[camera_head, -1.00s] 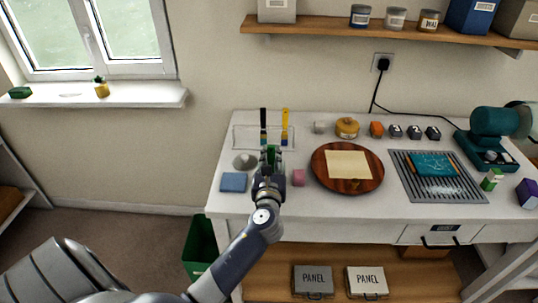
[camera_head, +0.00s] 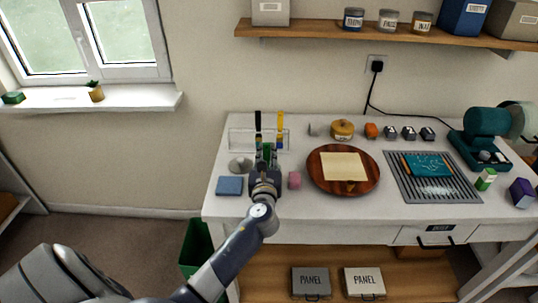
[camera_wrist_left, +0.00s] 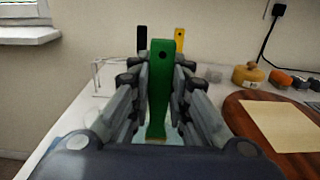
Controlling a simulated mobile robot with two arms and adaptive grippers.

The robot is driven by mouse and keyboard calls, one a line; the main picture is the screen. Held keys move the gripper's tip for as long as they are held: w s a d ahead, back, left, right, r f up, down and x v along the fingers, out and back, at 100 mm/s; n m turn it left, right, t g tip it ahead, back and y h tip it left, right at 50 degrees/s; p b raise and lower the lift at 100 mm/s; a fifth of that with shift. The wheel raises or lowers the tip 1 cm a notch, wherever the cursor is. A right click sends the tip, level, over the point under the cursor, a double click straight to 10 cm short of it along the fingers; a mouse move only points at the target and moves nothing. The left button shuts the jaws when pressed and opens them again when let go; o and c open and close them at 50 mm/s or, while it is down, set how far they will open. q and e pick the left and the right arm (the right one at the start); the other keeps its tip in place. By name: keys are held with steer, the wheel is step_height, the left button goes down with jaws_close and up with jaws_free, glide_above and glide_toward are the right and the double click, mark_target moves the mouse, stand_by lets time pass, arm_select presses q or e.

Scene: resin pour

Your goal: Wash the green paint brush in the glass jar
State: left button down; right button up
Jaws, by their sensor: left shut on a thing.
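My left gripper (camera_head: 265,160) is shut on the green paint brush (camera_wrist_left: 160,85), above the left part of the white table. In the left wrist view the brush stands upright between the fingers, its handle with a hole at the top; in the head view a bit of its green (camera_head: 267,152) shows. The glass jar cannot be clearly made out; a pale bluish patch shows by the brush's lower end in the left wrist view, and I cannot tell whether it is the jar. My right gripper is not in view.
A clear rack (camera_head: 238,139) with a black brush (camera_head: 258,122) and a yellow brush (camera_head: 280,124) stands behind. A grey bowl-like thing (camera_head: 240,165) and a blue block (camera_head: 229,186) are left of the gripper. A pink block (camera_head: 294,180) and a round wooden board (camera_head: 343,187) are right.

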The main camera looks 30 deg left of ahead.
arm_select(q)
steer(key=shift+p+v, duration=0.45)
steer(key=shift+v, duration=0.9)
steer(key=shift+x, duration=1.4)
step_height(320, 180, up, 9)
steer(key=s+p, duration=0.1)
steer(key=p, duration=0.8)
steer(key=shift+d+f, duration=0.25)
steer(key=shift+d, duration=0.1)
steer(key=shift+s+p, duration=0.15)
steer(key=shift+p, duration=0.15)
